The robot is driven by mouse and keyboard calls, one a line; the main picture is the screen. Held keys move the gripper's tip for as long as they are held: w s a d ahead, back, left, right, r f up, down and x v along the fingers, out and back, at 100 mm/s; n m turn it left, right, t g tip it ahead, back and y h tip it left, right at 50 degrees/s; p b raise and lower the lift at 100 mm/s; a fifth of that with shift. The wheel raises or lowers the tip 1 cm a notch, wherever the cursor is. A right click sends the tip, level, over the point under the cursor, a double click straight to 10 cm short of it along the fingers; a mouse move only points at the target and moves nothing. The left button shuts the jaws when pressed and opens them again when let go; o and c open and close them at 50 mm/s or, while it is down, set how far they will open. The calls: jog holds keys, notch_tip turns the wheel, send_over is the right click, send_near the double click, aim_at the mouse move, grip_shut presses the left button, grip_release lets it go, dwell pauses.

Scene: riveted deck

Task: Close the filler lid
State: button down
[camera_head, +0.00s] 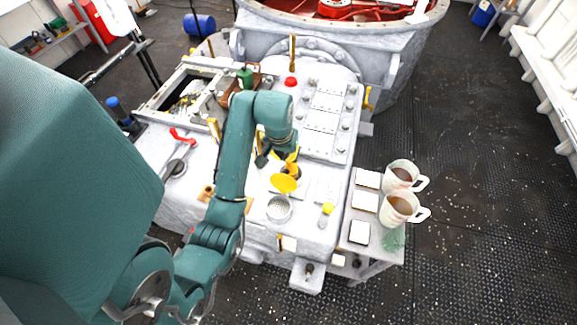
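The filler lid (284,183) is a yellow disc. It stands tilted open at the back edge of the round filler opening (279,209), which has a pale rim and a mesh-like inside. The opening is uncovered. My teal arm reaches over the grey machine top from the left, and its wrist points down behind the lid. My gripper (277,162) is dark and small, just behind and above the lid, partly hidden by the wrist. I cannot tell whether it touches the lid or whether its fingers are apart.
A yellow-topped knob (327,209) stands right of the opening. A red-handled lever (181,138) is at the left. Two mugs (401,208) and pale square tiles (365,201) sit on a side shelf at the right. A bolted cover plate (325,115) lies behind.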

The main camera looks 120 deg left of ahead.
aim_at(286, 170)
jog(key=x, duration=0.9)
jog(key=shift+f, duration=0.2)
